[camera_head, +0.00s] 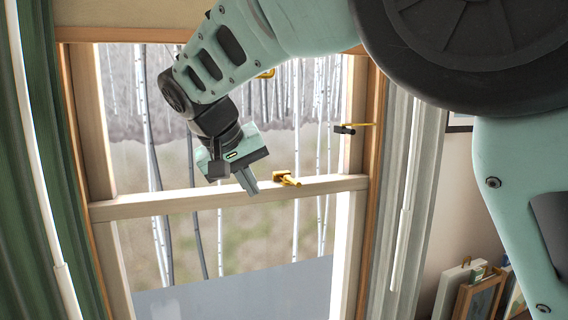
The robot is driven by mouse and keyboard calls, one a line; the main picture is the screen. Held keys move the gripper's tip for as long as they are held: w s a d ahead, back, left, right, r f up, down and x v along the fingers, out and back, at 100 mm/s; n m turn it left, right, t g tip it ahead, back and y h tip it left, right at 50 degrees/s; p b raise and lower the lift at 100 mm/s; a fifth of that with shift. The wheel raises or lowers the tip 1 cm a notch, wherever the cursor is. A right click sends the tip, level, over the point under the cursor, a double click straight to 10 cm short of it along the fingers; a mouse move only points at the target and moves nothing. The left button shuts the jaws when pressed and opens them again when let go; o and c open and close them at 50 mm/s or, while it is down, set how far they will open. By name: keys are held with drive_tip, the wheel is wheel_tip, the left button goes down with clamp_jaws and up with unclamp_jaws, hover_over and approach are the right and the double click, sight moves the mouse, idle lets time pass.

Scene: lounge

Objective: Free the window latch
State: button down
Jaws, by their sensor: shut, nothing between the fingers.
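The window (130,209) has a light wooden frame with a horizontal rail across its middle. A brass latch (286,178) sits on top of that rail, right of its centre. My gripper (252,190) points down, just left of the latch, with its fingers together and nothing between them. The fingers overlap the rail in the picture, and a small gap shows between them and the latch. I cannot tell whether they touch the rail. Another brass piece (266,74) shows higher up, partly hidden behind my arm.
A brass bar with a black handle (345,129) sticks out at the window's right side. A green curtain (28,160) hangs at the left and a pale curtain (418,190) at the right. Framed pictures (480,296) lean at the lower right.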

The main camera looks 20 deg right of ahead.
sight(290, 180)
wheel_tip(290, 180, up, 5)
drive_tip(key=w+t, duration=0.1)
drive_tip(key=w+d+f+h+p, duration=0.1)
drive_tip(key=w+d+f+p, duration=0.3)
drive_tip(key=d, duration=0.4)
drive_tip(key=shift+w+d+f+m+p, duration=0.35)
drive_tip(key=shift+f+p, duration=0.4)
drive_tip(key=shift+f, duration=0.5)
drive_tip(key=shift+s+a, duration=0.1)
